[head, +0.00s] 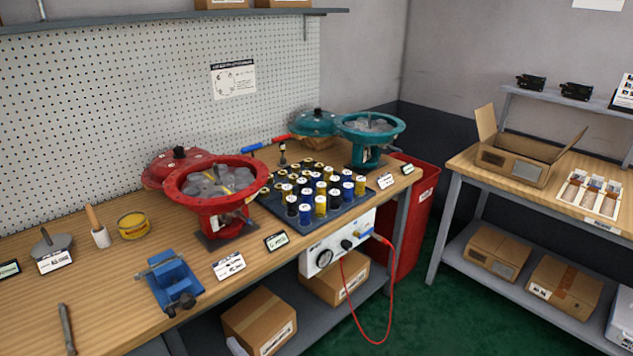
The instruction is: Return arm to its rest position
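Neither of my arms nor grippers shows in the head view. On the wooden workbench (110,290) stands an open red valve actuator (215,190), with its red lid (178,165) behind it. An open teal actuator (370,130) stands at the bench's far end, with a teal lid (313,124) beside it. Between them a dark tray (275,205) holds several blue, yellow and brass cylinders. A white gauge box (338,243) hangs at the bench's front edge, with a red hose looping down from it.
A blue vise (170,281) sits near the bench's front edge. A red bin (415,215) stands past the bench. A second table (465,165) at right holds an open carton (522,155). Green floor between them is clear.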

